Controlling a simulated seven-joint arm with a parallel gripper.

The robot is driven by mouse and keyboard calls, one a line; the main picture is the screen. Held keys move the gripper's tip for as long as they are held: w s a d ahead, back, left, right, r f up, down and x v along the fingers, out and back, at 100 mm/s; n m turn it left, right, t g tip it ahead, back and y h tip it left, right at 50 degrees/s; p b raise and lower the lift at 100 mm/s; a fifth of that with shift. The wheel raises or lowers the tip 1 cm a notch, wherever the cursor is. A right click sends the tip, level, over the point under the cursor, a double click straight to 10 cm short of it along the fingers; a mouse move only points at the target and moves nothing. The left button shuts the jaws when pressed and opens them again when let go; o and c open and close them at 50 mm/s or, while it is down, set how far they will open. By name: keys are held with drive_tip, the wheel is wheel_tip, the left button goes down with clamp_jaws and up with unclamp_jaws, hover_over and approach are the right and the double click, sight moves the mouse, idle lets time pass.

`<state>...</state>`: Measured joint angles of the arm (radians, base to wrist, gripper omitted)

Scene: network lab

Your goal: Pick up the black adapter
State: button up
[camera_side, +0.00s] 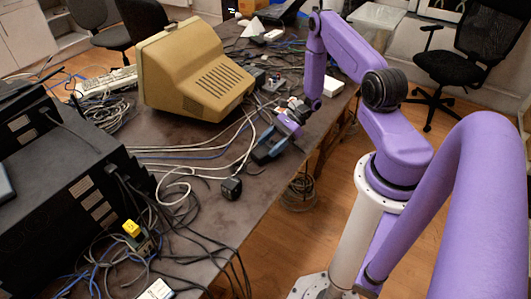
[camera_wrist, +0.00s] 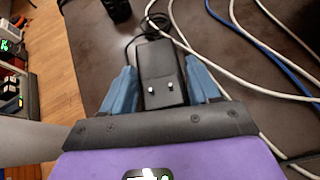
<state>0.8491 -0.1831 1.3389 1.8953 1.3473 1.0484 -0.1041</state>
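A black adapter (camera_wrist: 161,76) with two metal pins lies between the blue fingers of my gripper (camera_wrist: 162,84) in the wrist view. One finger is on each side, very close to the adapter's sides. I cannot tell whether both fingers press on it. A black cable leaves the adapter's far end.
White and grey cables (camera_wrist: 232,72) and a blue cable (camera_wrist: 290,75) run beside the adapter. The beige monitor (camera_side: 190,75) stands behind and left of my gripper. Black equipment boxes (camera_side: 75,180) fill the left. The table edge is close on the right.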

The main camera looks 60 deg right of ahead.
drive_tip(key=shift+c, duration=1.3)
